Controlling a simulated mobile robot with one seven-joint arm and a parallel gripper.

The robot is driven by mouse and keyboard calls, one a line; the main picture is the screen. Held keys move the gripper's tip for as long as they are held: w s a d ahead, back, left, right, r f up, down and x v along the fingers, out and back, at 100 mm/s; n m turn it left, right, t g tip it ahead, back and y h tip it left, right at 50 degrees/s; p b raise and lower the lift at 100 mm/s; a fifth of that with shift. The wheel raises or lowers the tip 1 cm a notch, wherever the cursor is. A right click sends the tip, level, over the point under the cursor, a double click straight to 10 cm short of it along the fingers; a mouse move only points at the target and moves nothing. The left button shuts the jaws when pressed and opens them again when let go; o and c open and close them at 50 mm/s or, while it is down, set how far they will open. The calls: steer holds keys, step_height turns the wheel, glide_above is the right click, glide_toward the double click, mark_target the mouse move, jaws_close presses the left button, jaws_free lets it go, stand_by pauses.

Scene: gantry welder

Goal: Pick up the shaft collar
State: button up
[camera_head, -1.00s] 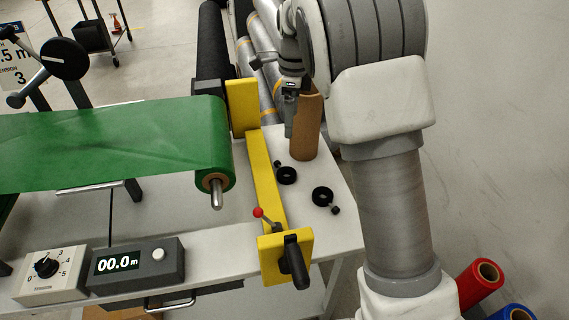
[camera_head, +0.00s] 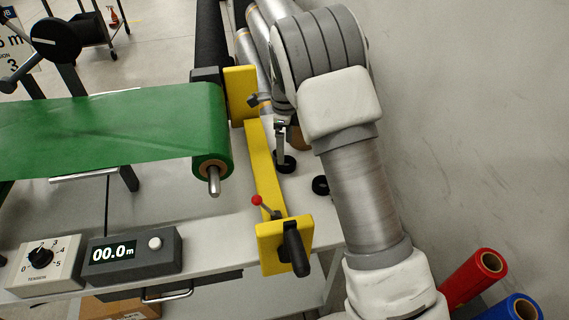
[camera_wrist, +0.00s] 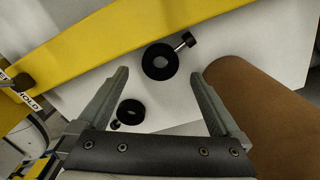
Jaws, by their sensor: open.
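Two black shaft collars, each a ring with a side knob, lie flat on the pale table. One collar (camera_head: 290,165) lies beside the yellow bar, partly hidden by my gripper (camera_head: 280,154). In the wrist view this collar (camera_wrist: 151,71) lies between and just beyond my fingertips (camera_wrist: 160,73), its knob pointing up and right. The second collar (camera_head: 320,188) lies to the right, partly behind my arm. In the wrist view it (camera_wrist: 121,108) is near the left finger, lower down. My gripper is open and empty, its fingers pointing down; their exact height above the table is unclear.
A yellow bar (camera_head: 262,175) with a red-knobbed lever (camera_head: 257,200) runs left of the collars. A green roll (camera_head: 205,120) is further left. Red and blue rolls (camera_head: 490,262) are at lower right.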

step_height(320, 180, down, 5)
steer(key=shift+f+b, duration=0.1)
steer(key=shift+b, duration=0.3)
steer(key=shift+c, duration=0.2)
steer(key=shift+w, duration=0.1)
steer(key=c, duration=1.5)
